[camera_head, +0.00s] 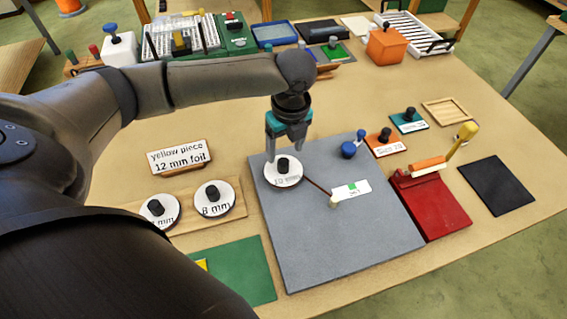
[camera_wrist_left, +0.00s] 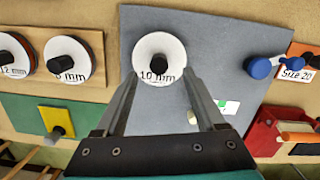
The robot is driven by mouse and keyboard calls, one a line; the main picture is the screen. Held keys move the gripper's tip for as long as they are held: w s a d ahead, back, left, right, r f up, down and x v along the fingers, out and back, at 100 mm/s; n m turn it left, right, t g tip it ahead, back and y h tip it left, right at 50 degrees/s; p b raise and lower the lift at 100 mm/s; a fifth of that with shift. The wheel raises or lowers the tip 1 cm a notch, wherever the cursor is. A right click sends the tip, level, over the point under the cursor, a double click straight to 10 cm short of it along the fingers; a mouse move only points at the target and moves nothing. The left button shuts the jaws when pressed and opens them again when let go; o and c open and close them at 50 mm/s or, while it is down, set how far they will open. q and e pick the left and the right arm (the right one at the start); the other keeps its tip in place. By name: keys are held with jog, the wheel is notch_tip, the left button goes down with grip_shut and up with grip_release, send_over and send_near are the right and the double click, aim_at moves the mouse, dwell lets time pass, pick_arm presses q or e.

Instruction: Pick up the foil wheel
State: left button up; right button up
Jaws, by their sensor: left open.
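Three white foil wheels with black knobs are in view. The wheel marked 10 mm (camera_head: 283,180) lies on the grey board (camera_head: 330,255); a thin brown strip runs from its side. The wheels marked 8 mm (camera_head: 214,207) and 12 mm (camera_wrist_left: 13,56) sit on a wooden holder (camera_head: 238,214) to the left. My left gripper (camera_head: 286,146) is open and empty, pointing down just above and behind the 10 mm wheel. In the left wrist view the 10 mm wheel (camera_wrist_left: 160,47) shows beyond and between the fingertips. My right gripper is not in view.
A sign (camera_head: 180,157) reads "yellow piece 12 mm foil". A yellow piece (camera_wrist_left: 56,120) lies on the green mat (camera_head: 240,275). Trays and boxes line the back.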

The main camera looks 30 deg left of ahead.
aim_at(283, 161)
pick_arm(q)
jog(key=f, duration=0.5)
jog(key=shift+a+f, duration=0.3)
jog(key=shift+f, duration=0.05)
grip_shut()
dwell(0.3)
